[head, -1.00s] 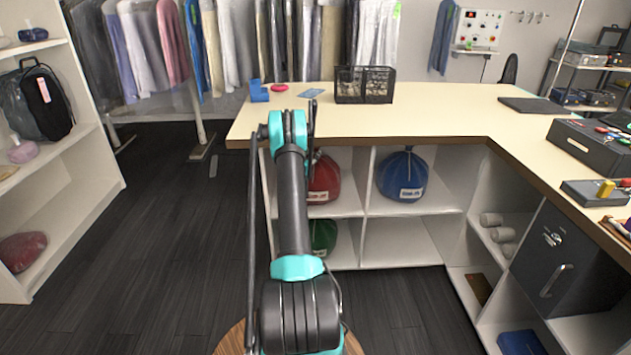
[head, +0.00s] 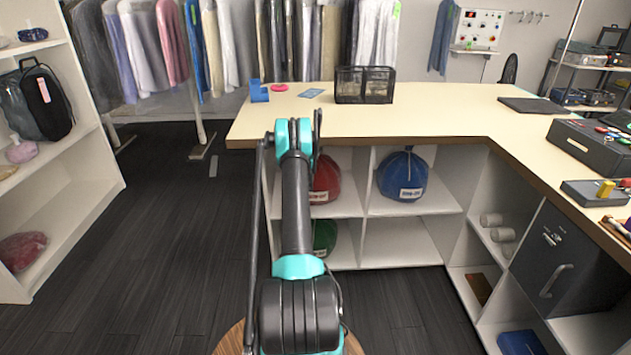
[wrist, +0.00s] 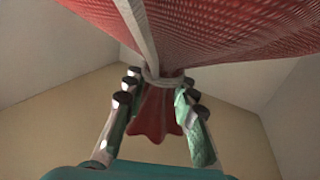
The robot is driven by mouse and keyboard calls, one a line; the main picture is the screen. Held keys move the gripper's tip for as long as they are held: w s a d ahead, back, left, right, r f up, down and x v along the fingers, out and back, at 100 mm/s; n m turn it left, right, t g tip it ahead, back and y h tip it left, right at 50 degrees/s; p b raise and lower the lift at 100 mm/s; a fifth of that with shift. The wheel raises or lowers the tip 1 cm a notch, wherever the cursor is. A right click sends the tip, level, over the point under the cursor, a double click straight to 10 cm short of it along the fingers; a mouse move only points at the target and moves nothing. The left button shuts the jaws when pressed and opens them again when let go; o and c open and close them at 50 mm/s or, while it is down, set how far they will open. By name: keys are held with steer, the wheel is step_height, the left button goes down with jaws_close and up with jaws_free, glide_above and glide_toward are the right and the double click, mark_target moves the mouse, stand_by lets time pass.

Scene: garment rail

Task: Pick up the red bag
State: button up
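The red bag (head: 326,180) sits in the upper left cubby under the counter, partly hidden behind my arm in the head view. In the wrist view, its red mesh body (wrist: 230,30) fills the top, with a pale tie around the neck and a flared red end below. My gripper (wrist: 160,82) has its fingers on either side of the tied neck. A gap shows between the left fingers and the neck; the right fingers are close to it, and contact cannot be told. My gripper is hidden in the head view.
A blue bag (head: 402,176) sits in the cubby to the right and a green bag (head: 324,236) in the one below. The counter (head: 430,120) edge overhangs the cubbies. Cubby walls (wrist: 60,35) surround the gripper. A black mesh basket (head: 364,86) stands on the counter.

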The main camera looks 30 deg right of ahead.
jaws_close()
steer(key=shift+r, duration=0.1)
